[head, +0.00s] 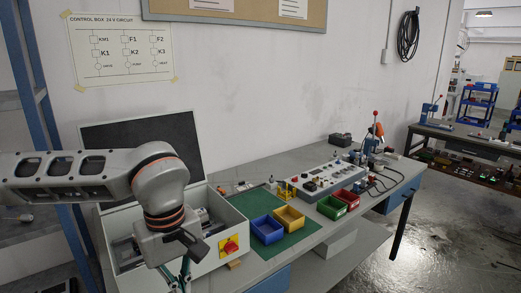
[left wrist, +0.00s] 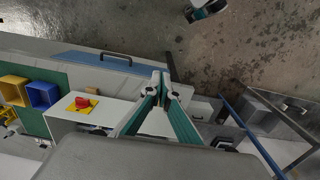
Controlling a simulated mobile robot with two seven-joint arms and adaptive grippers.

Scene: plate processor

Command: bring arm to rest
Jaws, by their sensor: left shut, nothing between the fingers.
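My left arm comes in from the left in the head view, bent downward at its orange-ringed wrist. My left gripper (head: 184,276) points down in front of the open control box (head: 232,222), partly cut off by the lower edge. In the left wrist view the gripper's teal fingers (left wrist: 160,78) are shut with nothing between them. The control box also shows in that view, with its red switch on a yellow plate (left wrist: 83,103).
The workbench (head: 260,180) carries a green mat (head: 292,238), blue (head: 267,229) and yellow (head: 289,217) bins, a control panel (head: 322,178), and red and green bins. A blue post (head: 40,110) stands at left. Concrete floor (head: 440,225) is open at right.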

